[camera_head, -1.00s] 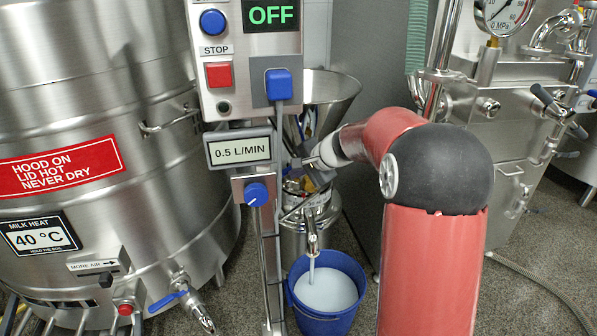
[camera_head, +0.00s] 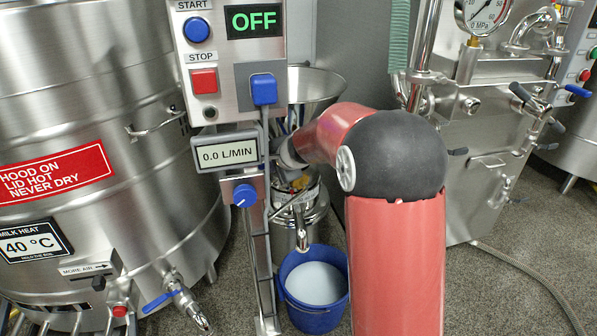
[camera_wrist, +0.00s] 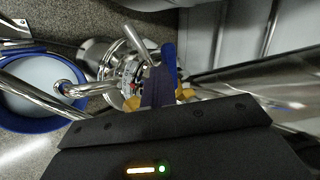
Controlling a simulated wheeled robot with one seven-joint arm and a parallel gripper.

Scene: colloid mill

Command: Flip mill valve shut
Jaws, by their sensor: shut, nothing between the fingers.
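The colloid mill is a steel body under a wide hopper (camera_head: 320,84), partly hidden by the panel post and my arm. Its outlet spout (camera_head: 302,238) points down over a blue bucket (camera_head: 313,318) of whitish liquid, with no stream showing. In the wrist view a blue valve handle (camera_wrist: 169,60) stands beside my gripper (camera_wrist: 159,75), close against the dark fingers; I cannot tell whether they touch. My gripper is shut and holds nothing. In the head view its fingers are hidden behind the arm and panel.
The control panel reads OFF (camera_head: 254,20), and the flow display (camera_head: 224,156) reads 0.0 L/MIN. A blue knob (camera_head: 245,196) sits below it. A large steel tank (camera_head: 90,130) stands left, and a steel machine with a gauge (camera_head: 484,14) right.

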